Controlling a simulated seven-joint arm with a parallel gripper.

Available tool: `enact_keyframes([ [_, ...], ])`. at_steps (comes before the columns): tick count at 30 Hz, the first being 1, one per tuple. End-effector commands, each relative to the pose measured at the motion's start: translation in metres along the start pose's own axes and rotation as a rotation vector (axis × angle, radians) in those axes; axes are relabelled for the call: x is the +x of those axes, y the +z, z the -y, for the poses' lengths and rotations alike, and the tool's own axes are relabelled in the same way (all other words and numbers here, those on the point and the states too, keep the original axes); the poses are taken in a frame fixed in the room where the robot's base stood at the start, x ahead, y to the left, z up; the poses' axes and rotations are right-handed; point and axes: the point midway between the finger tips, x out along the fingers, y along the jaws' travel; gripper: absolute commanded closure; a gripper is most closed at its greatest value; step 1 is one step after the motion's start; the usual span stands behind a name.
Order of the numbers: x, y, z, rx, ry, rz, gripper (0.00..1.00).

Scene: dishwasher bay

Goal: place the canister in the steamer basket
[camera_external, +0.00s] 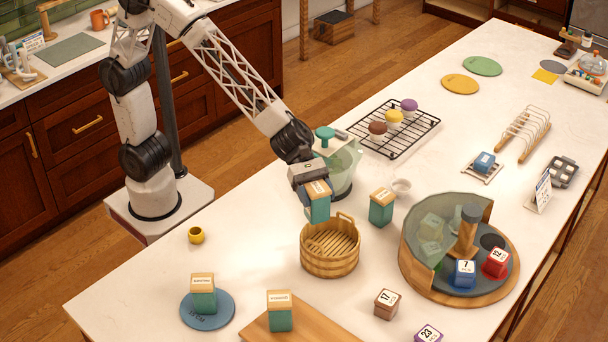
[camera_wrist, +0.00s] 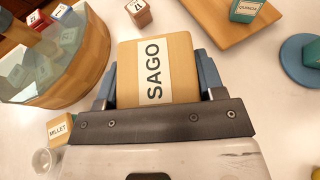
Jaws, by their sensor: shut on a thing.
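My gripper (camera_external: 305,188) is shut on a teal canister (camera_external: 319,208) with a wooden lid. In the wrist view the lid (camera_wrist: 158,70) reads SAGO and sits between the two blue fingers. The canister hangs roughly upright, just above and behind the rim of the steamer basket in the external view. The steamer basket (camera_external: 330,266) is a round wooden tub with a slatted floor and a raised handle; its visible inside is empty. In the wrist view the canister and gripper hide the basket.
A MILLET canister (camera_external: 381,208) stands right of the basket. Other canisters stand on a blue disc (camera_external: 207,323) and a wooden board (camera_external: 262,330). A glass-sided round tray (camera_external: 414,278) holds blocks at right. A green-lidded clear pitcher (camera_external: 343,178) stands close behind my gripper.

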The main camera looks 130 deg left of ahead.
Motion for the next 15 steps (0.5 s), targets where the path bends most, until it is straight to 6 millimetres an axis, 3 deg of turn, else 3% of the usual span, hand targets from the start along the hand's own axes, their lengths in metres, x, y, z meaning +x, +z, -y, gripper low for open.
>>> enact_keyframes([
  [5,0.0056,0.0071,-0.0117,-0.017,0.042,0.001,0.68],
  [15,0.0059,0.0072,-0.0125,-0.018,0.046,0.001,0.68],
])
